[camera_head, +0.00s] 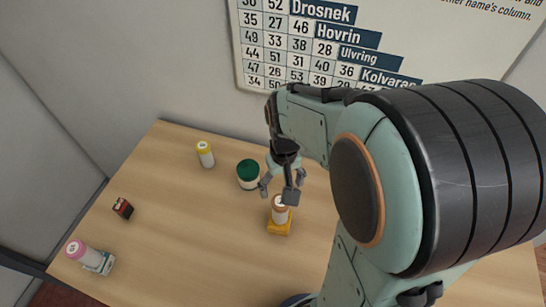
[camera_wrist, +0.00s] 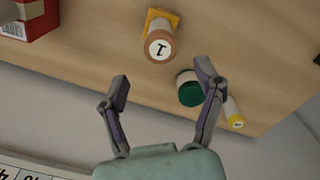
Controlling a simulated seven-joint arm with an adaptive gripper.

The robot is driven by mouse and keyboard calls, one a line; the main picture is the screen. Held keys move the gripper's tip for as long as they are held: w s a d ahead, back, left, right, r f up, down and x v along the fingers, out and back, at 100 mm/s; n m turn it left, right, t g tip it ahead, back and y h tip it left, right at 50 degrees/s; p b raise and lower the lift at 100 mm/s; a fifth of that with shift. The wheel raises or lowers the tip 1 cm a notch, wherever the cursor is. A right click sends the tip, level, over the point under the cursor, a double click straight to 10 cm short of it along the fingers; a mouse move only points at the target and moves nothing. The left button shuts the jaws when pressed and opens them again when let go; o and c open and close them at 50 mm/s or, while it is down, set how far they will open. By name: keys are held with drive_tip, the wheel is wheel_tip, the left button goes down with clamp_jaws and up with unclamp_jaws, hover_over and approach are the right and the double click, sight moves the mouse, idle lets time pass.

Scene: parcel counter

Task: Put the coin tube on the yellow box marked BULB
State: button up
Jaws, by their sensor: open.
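A white tube with a copper-brown cap (camera_head: 280,203), likely the coin tube, stands upright on a small yellow box (camera_head: 279,229). No BULB mark is readable. My gripper (camera_head: 280,188) is open and empty, just above and behind the tube in the head view. In the wrist view the open fingers (camera_wrist: 162,82) are apart from the tube, which lies beyond the gap between their tips.
A green-capped tube (camera_head: 248,172) and a yellow-capped tube (camera_head: 205,155) stand left of my gripper. Farther left are a small red-and-black box (camera_head: 122,208) and a pink-capped tube (camera_head: 78,251) on a pale box (camera_head: 103,264). A red-and-white carton (camera_wrist: 28,18) shows in the wrist view.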

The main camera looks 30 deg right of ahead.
wheel_tip(320, 180, up, 2)
drive_tip(key=shift+s+a+r, duration=0.1)
drive_tip(key=shift+a, duration=0.05)
drive_tip(key=s+a+r+n, duration=0.2)
drive_tip(key=s+a+r, duration=0.2)
drive_tip(key=s+a, duration=0.4)
drive_tip(key=s, duration=0.4)
drive_tip(key=shift+y, duration=0.4)
